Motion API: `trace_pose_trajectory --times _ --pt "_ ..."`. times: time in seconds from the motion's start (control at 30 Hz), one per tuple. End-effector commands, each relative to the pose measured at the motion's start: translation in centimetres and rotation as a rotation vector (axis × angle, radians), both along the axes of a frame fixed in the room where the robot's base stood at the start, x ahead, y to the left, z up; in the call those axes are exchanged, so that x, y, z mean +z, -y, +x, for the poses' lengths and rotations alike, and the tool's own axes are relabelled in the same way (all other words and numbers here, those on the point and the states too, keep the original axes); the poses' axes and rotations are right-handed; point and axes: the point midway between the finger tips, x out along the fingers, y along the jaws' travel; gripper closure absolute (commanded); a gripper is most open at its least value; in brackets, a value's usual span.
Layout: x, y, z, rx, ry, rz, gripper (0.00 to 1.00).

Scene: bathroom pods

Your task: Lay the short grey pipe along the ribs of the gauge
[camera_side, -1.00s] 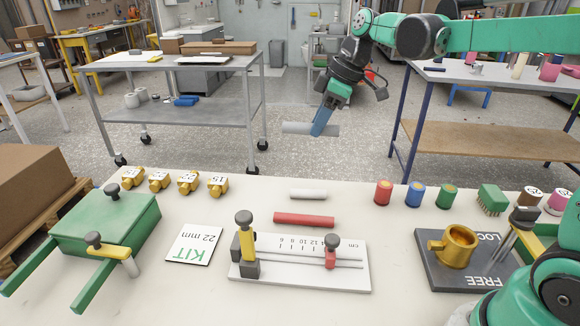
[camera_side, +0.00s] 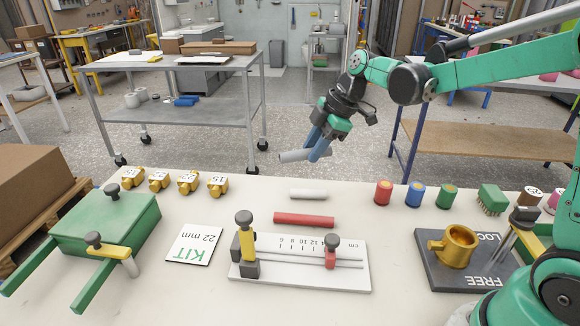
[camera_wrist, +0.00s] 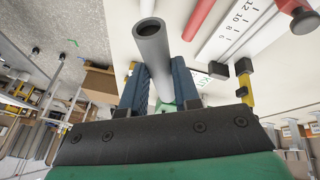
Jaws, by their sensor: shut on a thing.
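My gripper (camera_side: 316,148) is up in the air beyond the far edge of the table, shut on a grey pipe (camera_side: 293,156). The gauge holds no pipe. It is also partly seen in the wrist view (camera_wrist: 235,30).
A red pipe (camera_side: 304,220) and a short white pipe (camera_side: 308,194) lie on the table behind the gauge. A KIT 22 mm card (camera_side: 194,245) lies left of it. A dark LOCK/FREE base (camera_side: 440,272) with a brass fitting (camera_side: 455,247) stands at right.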

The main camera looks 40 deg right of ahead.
Motion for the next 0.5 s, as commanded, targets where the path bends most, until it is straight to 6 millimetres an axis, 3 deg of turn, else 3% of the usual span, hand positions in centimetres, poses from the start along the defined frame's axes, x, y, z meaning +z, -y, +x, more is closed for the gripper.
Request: trace_pose_trajectory --times 0.2,0.5 --pt "-4.8 0.0 0.0 -0.001 0.000 0.000 1.00" --pt "-7.8 0.0 0.0 -0.001 0.000 0.000 1.00"
